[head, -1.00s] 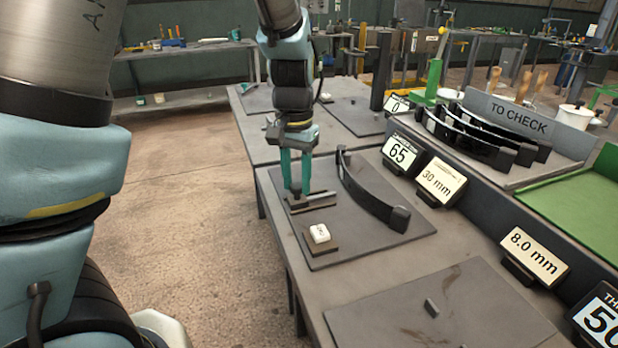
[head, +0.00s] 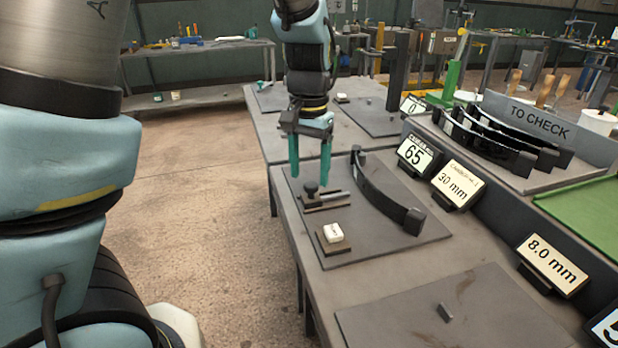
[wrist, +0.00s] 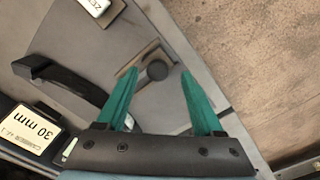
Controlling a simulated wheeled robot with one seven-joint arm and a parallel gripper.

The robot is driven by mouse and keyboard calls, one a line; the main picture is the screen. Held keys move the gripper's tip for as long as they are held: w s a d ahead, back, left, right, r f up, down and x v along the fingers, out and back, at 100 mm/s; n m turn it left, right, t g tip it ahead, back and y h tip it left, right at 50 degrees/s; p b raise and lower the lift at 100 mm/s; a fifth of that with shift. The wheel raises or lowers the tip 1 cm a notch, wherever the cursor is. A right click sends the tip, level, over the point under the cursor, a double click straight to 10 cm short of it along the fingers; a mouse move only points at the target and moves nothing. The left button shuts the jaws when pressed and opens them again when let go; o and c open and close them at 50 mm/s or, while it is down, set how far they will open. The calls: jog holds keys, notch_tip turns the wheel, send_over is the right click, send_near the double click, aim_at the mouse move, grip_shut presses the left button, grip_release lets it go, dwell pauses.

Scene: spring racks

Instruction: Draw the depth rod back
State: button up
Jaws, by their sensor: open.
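The depth rod appears to be part of the small dark slide fixture (head: 326,201) on the grey plate. A dark round knob (head: 311,188) stands at its left end, and the knob also shows in the wrist view (wrist: 157,70). My gripper (head: 310,178) is open, its two green fingers pointing down above the knob and apart from it. In the wrist view the knob lies between and beyond the fingertips (wrist: 160,72). A black curved spring leaf (head: 385,195) lies to the right of the fixture on the same plate.
A white button block (head: 333,233) sits in front of the fixture. Displays reading 65 (head: 415,153), 30 mm (head: 455,185) and 8.0 mm (head: 552,264) line the right side. A "TO CHECK" rack (head: 525,117) holds several curved leaves. Open floor lies left.

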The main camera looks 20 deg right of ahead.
notch_tip(320, 180, up, 8)
jog(key=shift+r, duration=0.25)
jog(key=shift+w+a, duration=0.1)
dwell(0.4)
jog(key=a+f+n, duration=0.3)
jog(key=a, duration=0.6)
jog(key=w+a+f+n+t, duration=0.1)
jog(key=a+f+n, duration=0.2)
jog(key=a, duration=0.7)
jog(key=a+f+n, duration=0.3)
jog(key=a, duration=0.7)
jog(key=shift+w+f+t, duration=0.25)
jog(key=shift+f+t, duration=0.05)
